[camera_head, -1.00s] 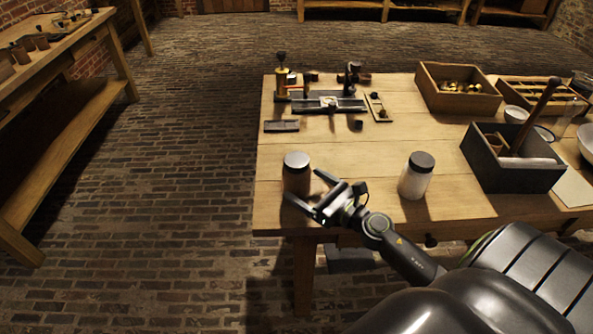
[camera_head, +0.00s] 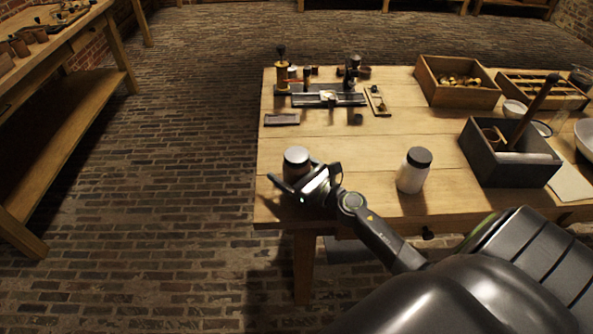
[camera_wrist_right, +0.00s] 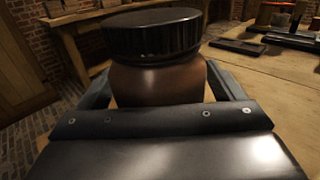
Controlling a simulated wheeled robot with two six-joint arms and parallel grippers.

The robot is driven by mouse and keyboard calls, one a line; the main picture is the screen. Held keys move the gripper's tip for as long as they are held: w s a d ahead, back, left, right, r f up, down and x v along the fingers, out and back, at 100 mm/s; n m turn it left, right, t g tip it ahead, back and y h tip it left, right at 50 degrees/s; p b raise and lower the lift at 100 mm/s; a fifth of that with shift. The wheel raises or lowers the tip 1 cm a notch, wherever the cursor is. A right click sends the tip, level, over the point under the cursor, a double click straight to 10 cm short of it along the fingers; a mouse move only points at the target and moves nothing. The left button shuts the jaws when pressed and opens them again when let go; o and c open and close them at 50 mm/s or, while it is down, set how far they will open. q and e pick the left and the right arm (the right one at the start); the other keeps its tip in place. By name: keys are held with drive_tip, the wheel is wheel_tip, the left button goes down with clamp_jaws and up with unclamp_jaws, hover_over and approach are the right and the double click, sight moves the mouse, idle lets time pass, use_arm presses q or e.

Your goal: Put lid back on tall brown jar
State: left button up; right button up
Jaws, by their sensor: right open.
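The brown jar (camera_head: 291,173) stands near the front left corner of the table, with a dark lid (camera_head: 296,155) on top. In the right wrist view the brown body (camera_wrist_right: 158,84) fills the middle and the ribbed black lid (camera_wrist_right: 152,33) covers its mouth; I cannot tell how tightly it sits. My right gripper (camera_head: 292,176) is open at the jar, with its fingers on either side of the body, below the lid. The finger ends are partly hidden behind the jar in the wrist view. My left gripper is not in view.
A white jar with a black lid (camera_head: 412,172) stands to the right. A dark box (camera_head: 510,172) and wooden trays (camera_head: 458,93) fill the right side. Metal apparatus (camera_head: 325,97) stands at the back.

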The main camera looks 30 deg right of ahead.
sight(291, 150)
drive_tip(key=c, duration=1.3)
drive_tip(key=shift+r, duration=0.1)
wheel_tip(291, 150, up, 10)
drive_tip(key=p, duration=0.8)
drive_tip(key=o, duration=0.6)
drive_tip(key=shift+c, duration=0.2)
drive_tip(key=c, duration=0.8)
drive_tip(key=shift+c, duration=0.2)
